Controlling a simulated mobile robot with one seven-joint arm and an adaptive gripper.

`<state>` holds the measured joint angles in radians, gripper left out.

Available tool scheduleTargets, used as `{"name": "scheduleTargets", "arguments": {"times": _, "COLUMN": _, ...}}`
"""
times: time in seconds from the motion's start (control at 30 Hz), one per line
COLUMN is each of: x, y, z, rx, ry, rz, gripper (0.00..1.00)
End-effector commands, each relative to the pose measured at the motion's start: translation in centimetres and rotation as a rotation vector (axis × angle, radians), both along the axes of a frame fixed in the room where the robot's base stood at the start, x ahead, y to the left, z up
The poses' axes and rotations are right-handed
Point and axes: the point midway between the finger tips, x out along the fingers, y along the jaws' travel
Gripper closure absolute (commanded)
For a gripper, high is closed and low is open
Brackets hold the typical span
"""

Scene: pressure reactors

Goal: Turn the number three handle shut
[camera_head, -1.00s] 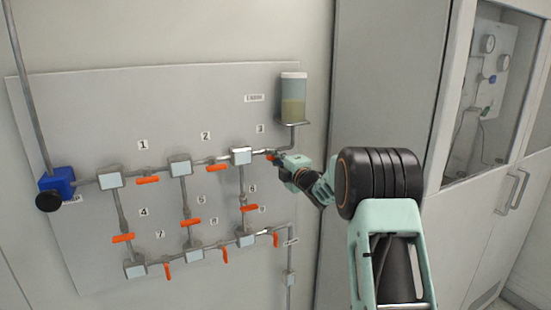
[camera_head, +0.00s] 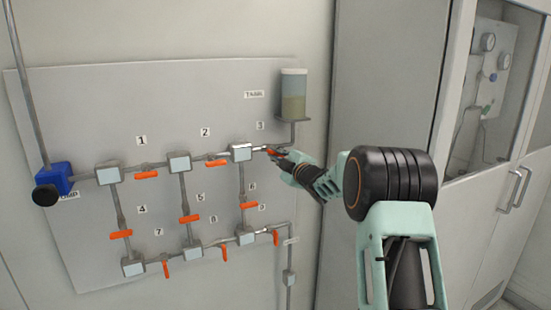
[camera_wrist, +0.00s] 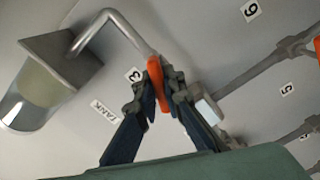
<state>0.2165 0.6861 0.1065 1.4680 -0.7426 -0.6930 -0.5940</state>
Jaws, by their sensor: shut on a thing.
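The number three handle (camera_head: 274,152) is a small orange lever on the top pipe, below and right of the label 3 (camera_head: 260,126). In the wrist view the orange handle (camera_wrist: 155,82) stands between the two dark fingers of my gripper (camera_wrist: 163,92), which are shut on it. In the head view my gripper (camera_head: 279,156) reaches the handle from the right and covers part of it. The handle's exact angle to its pipe is hard to tell.
Other orange handles, such as number two (camera_head: 216,163) and number six (camera_head: 249,206), sit on nearby pipes. A tank (camera_head: 293,92) stands just above my gripper on a bent pipe. A blue pump (camera_head: 54,180) is far left. A glazed cabinet (camera_head: 495,100) stands right.

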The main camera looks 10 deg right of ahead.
Motion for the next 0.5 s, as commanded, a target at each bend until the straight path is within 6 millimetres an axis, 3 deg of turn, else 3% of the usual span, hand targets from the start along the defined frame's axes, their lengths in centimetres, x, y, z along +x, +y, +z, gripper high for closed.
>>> {"name": "scheduleTargets", "arguments": {"times": 0.5, "x": 0.0, "y": -0.08, "z": -0.05, "rx": 0.466, "ry": 0.153, "rz": -0.001, "gripper": 1.0}}
